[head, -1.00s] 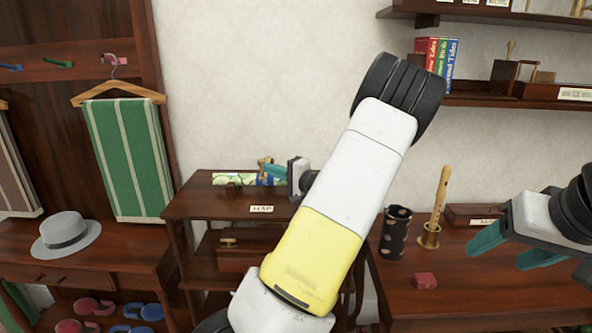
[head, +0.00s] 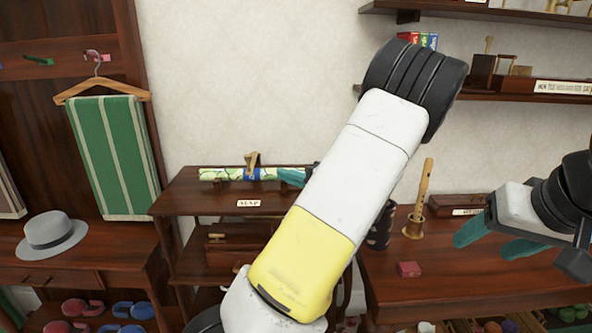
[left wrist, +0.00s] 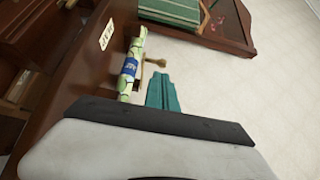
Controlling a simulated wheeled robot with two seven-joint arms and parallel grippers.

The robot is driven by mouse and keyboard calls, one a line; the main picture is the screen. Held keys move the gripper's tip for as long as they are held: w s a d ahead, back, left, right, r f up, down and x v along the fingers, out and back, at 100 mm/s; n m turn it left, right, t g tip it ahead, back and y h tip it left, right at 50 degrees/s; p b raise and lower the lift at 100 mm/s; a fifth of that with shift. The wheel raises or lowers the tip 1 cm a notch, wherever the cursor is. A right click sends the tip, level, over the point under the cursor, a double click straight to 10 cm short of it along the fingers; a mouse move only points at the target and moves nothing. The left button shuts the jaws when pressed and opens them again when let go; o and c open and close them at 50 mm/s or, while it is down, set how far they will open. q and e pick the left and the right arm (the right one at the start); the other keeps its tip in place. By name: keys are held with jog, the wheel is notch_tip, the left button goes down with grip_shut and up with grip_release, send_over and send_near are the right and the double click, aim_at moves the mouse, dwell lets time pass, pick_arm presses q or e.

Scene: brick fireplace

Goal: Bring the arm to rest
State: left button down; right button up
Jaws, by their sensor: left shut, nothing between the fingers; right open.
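My left arm (head: 330,200) crosses the middle of the head view and hides most of its own gripper. The teal fingers of my left gripper (head: 291,176) show past the arm's left edge, beside the right part of the rolled map. In the left wrist view the fingers (left wrist: 162,92) are together with nothing between them, apart from the map (left wrist: 131,68). My right gripper (head: 497,240) is open and empty above the right desk.
The rolled map (head: 225,174) lies on a small shelf unit (head: 195,205) labelled MAP. The right desk (head: 450,290) holds a red block (head: 409,269), a dark cup (head: 380,232) and a flute in a stand (head: 421,200). A grey hat (head: 50,234) sits left.

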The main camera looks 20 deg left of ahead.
pick_arm(q)
jog(key=s+d+f+n+g+h, duration=0.1)
jog(key=s+f+n+g+h, duration=0.15)
jog(key=s+h, duration=0.45)
jog(key=s+d+f+n+g+h, duration=0.1)
jog(key=s+g+h, duration=0.25)
jog(key=s, duration=0.55)
jog(key=s+d+r+t+h, duration=0.7)
jog(key=s+d+r+h, duration=0.1)
jog(key=d, duration=0.4)
notch_tip(320, 180, up, 3)
jog(key=shift+s+d+f+m+h, duration=0.15)
jog(key=shift+m+h, duration=0.3)
jog(key=shift+h, duration=0.1)
